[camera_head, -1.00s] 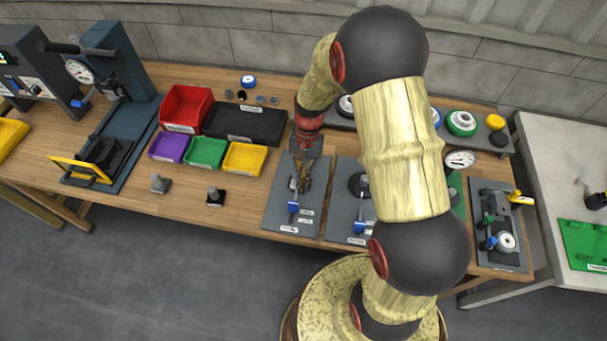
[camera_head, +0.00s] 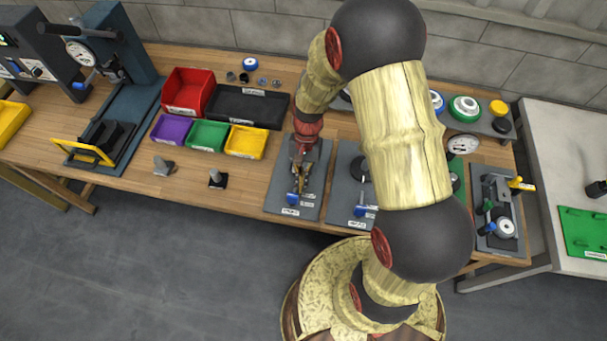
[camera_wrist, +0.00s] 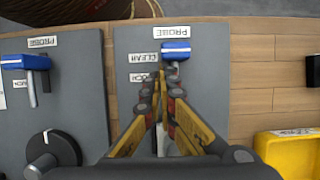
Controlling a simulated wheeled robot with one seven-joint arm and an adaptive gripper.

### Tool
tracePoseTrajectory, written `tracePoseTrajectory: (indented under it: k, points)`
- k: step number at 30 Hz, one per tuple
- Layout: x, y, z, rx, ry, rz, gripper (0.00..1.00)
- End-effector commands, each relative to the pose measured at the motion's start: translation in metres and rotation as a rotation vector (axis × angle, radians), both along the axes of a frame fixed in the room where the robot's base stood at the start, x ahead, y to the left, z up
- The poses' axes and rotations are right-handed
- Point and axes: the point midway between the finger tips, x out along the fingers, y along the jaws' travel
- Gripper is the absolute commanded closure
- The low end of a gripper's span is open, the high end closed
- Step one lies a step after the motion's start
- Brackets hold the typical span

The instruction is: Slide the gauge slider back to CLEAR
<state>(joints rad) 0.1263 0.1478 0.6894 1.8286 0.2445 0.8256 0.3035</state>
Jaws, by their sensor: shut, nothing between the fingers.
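The gauge slider is a blue block on a short stem; it shows in the wrist view (camera_wrist: 175,50) and the head view (camera_head: 292,199). My gripper (camera_wrist: 163,82) is shut and empty, pointing down at the plate just behind the slider. Its tips are close to the stem; whether they touch it I cannot tell.
A similar plate with another blue slider (camera_wrist: 25,62) and a black knob (camera_wrist: 52,150) lies alongside; it is right of mine in the head view. A yellow bin (camera_head: 246,142) and a dark tray (camera_head: 246,107) stand to the left. Bare wood lies between.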

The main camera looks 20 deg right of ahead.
Motion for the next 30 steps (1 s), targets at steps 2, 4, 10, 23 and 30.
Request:
tracePoseTrajectory:
  k: [2,4,10,23,30]
  points:
    - [-0.003,0.002,0.000,0.001,0.003,0.000,1.00]
    - [-0.003,0.001,0.000,0.001,0.004,-0.001,1.00]
    - [-0.003,0.001,-0.001,0.002,0.006,0.000,1.00]
    - [0.006,-0.003,0.035,0.002,0.002,0.000,1.00]
    - [0.015,-0.008,0.072,0.001,0.000,0.002,1.00]
